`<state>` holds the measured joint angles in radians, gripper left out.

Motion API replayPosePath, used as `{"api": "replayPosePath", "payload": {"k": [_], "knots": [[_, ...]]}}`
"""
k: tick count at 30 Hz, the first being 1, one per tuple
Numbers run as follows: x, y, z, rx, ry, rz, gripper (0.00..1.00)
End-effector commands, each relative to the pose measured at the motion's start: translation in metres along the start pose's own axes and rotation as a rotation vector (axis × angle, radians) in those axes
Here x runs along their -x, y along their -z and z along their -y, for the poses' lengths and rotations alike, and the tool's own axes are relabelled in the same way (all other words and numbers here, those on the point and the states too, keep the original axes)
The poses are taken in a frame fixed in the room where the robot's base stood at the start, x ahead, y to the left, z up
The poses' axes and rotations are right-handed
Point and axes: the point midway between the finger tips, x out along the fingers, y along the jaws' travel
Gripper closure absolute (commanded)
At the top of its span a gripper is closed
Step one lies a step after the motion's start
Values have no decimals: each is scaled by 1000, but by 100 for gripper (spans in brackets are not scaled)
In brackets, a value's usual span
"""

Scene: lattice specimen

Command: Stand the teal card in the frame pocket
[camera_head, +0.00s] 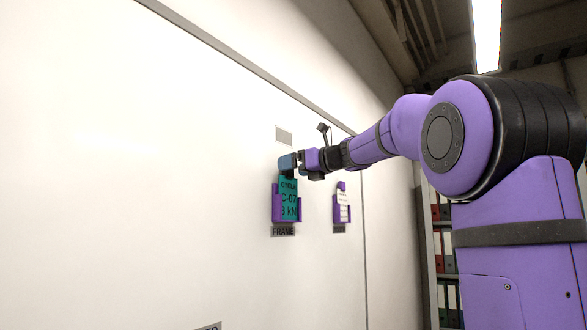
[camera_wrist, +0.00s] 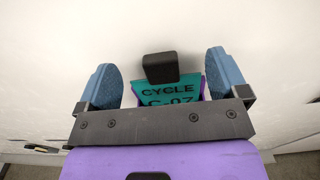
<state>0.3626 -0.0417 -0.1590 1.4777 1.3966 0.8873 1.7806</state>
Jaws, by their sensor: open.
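The teal card (camera_head: 289,197), with dark lettering, stands upright in the purple frame pocket (camera_head: 275,205) on the white wall, above a label reading FRAME. In the wrist view the top of the card (camera_wrist: 182,94) shows the word CYCLE, with a bit of the purple pocket (camera_wrist: 203,92) beside it. My gripper (camera_head: 288,163) is at the card's top edge. In the wrist view its two blue fingers (camera_wrist: 162,80) are spread wide, with a gap on both sides of the card. A dark block hides part of the card's top. The card's lower end is hidden in the pocket.
A second purple pocket (camera_head: 341,208) with a white card (camera_head: 343,198) is on the wall to the right. A small grey plate (camera_head: 284,135) is above the frame pocket. Shelves with binders (camera_head: 444,212) stand at the right.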

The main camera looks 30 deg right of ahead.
Motion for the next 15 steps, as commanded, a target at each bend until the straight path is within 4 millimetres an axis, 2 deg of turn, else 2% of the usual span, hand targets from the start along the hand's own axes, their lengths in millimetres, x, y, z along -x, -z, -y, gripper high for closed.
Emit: {"api": "replayPosePath", "payload": {"k": [15], "knots": [[32, 0, 0, 0, 2, 1, 8]]}}
